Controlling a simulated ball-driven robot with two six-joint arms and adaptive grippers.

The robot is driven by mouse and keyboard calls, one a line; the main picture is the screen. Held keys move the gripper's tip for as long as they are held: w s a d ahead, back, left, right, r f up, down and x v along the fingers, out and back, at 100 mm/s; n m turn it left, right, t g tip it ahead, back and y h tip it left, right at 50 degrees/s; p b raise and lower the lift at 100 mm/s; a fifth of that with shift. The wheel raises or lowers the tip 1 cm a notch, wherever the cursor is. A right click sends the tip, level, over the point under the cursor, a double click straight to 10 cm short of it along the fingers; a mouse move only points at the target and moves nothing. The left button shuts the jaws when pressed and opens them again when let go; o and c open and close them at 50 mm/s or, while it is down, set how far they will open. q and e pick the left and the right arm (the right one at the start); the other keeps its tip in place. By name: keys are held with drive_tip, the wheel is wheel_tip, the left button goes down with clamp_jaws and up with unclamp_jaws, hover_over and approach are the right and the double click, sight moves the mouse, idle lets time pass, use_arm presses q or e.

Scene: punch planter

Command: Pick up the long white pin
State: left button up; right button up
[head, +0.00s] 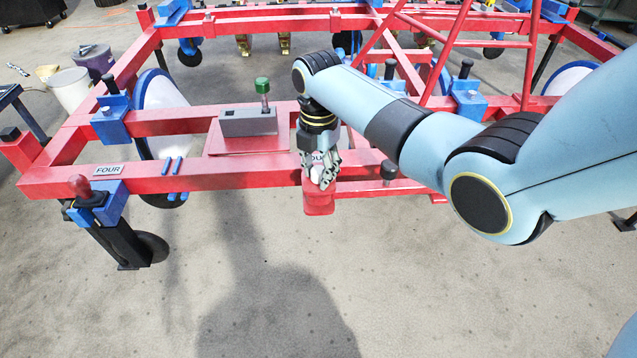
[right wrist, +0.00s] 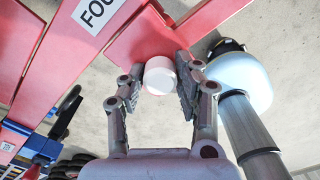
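The white round end of the pin (right wrist: 160,75) shows in the right wrist view, in front of a red bracket (right wrist: 145,42). Its length is hidden because I look along it. My right gripper (right wrist: 160,80) points down with one finger on each side of the white end. The fingers are very close to it, but I cannot tell whether they press on it. In the head view the right gripper (head: 322,178) is at the front beam, over the red bracket (head: 318,203). My left gripper is in neither view.
The red planter frame (head: 230,176) with blue mounts spans the scene. A grey block (head: 248,122) with a green-topped post stands behind the front beam, left of the gripper. A white bucket (head: 70,90) is at the far left. The concrete floor in front is clear.

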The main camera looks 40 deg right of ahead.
clamp_jaws()
